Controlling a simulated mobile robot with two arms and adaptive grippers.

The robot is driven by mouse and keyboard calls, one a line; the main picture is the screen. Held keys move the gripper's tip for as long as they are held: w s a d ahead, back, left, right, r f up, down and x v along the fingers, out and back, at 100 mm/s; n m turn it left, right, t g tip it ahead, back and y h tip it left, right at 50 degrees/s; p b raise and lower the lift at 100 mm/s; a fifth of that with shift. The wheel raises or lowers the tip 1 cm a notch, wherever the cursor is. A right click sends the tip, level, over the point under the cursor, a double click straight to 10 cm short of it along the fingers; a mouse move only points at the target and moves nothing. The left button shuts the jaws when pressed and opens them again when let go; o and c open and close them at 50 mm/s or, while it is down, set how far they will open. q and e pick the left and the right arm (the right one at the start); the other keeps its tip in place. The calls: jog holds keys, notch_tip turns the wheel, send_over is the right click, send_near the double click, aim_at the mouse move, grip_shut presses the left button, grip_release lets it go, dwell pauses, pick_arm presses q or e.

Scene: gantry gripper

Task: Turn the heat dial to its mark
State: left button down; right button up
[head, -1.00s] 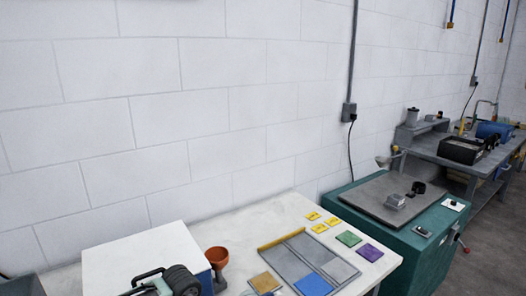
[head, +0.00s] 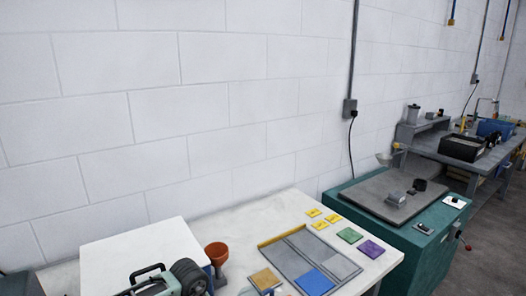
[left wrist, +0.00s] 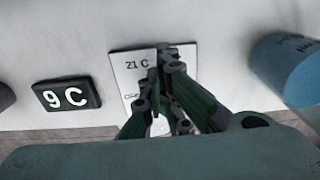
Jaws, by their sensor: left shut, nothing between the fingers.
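In the left wrist view, a white card (left wrist: 128,66) marked "21 C" is fixed on a pale surface, with smaller print that is partly covered. A small pale patch shows between the finger links. My left gripper cannot be made out in the head view, and my right gripper is in neither view.
A blue cylinder (left wrist: 288,68) stands close right of the gripper. The head view shows a white box (head: 128,246), an orange funnel (head: 216,253), a grey tray (head: 316,252) and several coloured tiles on a white table. A teal cabinet (head: 432,240) stands beyond.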

pick_arm(q)
jog(key=shift+d, duration=0.25)
jog(key=shift+w+r+b, duration=0.2)
jog(key=shift+w+b, duration=0.05)
jog(key=shift+b, duration=0.05)
notch_tip(320, 180, up, 6)
jog(key=p, duration=0.4)
jog(key=shift+a, duration=0.2)
jog(key=shift+w, duration=0.1)
